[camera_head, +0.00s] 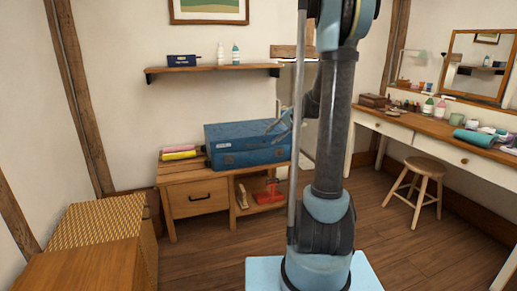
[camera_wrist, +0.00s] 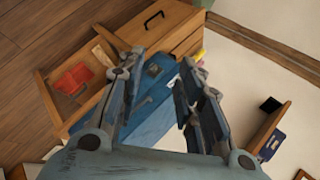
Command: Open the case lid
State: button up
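The blue case (camera_head: 247,144) sits on top of the low wooden cabinet (camera_head: 170,167), and its lid looks shut. In the wrist view the case (camera_wrist: 153,96) shows between and behind the fingers of my gripper (camera_wrist: 158,78), with metal fittings on its side. My gripper is open, with a clear gap between the two fingers and nothing held. In the head view my gripper (camera_head: 280,122) is at the right end of the case, partly hidden by my arm. I cannot tell whether a finger touches the case.
Pink and yellow rolls (camera_head: 179,153) lie left of the case. A wall shelf (camera_head: 212,68) with bottles hangs above it. A red object (camera_head: 268,194) sits in the cabinet's open compartment. A desk (camera_head: 425,123) and stool (camera_head: 417,168) stand right. Floor between is clear.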

jog(key=w+d+f+m+t+y, duration=0.1)
jog(key=w+d+f+y, duration=0.15)
jog(key=w, duration=0.55)
jog(key=w+d+f+m+t+y, duration=0.15)
jog(key=w+f, duration=0.25)
jog(key=w, duration=0.4)
jog(key=w+d+f+m+t+y, duration=0.1)
jog(key=w+d+f+t+y, duration=0.1)
jog(key=w+d+f, duration=0.6)
jog(key=f+x, duration=0.2)
jog(key=x, duration=1.8)
jog(key=shift+s, duration=0.15)
jog(key=shift+d+f, duration=0.1)
jog(key=shift+d, duration=0.05)
jog(key=shift+c, duration=0.5)
grip_shut()
